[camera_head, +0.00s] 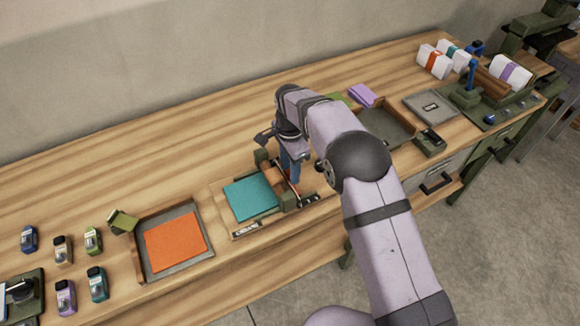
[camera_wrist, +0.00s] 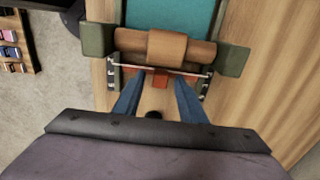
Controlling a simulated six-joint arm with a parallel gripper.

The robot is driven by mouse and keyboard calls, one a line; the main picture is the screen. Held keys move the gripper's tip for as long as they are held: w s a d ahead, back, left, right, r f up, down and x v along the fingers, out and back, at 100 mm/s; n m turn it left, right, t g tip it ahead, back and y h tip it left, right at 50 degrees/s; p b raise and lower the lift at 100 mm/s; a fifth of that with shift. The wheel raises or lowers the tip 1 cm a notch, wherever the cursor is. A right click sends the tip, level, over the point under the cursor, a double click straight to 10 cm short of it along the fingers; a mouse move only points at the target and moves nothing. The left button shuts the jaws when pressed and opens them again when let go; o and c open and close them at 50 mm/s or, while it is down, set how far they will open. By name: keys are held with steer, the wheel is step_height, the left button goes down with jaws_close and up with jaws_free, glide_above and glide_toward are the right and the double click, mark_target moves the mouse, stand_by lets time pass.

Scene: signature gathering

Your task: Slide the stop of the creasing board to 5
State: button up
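The creasing board (camera_head: 217,203) lies near the front edge of the bench with a teal sheet (camera_head: 251,195) on it. A brown roller-like bar with a wooden band (camera_wrist: 167,47) lies across it between two green end blocks. A thin metal rod (camera_wrist: 125,66) runs alongside. A small red-orange piece (camera_wrist: 160,80), perhaps the stop, sits at the rod. My gripper (camera_wrist: 158,88) points down at this end of the board. Its blue fingers are apart, one on each side of the red-orange piece, with gaps visible. The scale numbers cannot be read.
A tray with an orange sheet (camera_head: 175,241) and several small stamps or ink bottles stand to the left. A grey tray (camera_head: 384,127) and a green-and-black device (camera_head: 430,142) stand to the right. Bare wood lies behind the board.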

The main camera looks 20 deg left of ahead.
mark_target(305, 174)
steer(key=shift+c, duration=0.7)
jaws_close()
steer(key=shift+w+d, duration=1.95)
steer(key=shift+r, duration=0.1)
steer(key=shift+o, duration=0.7)
jaws_free()
steer(key=shift+a+r, duration=0.1)
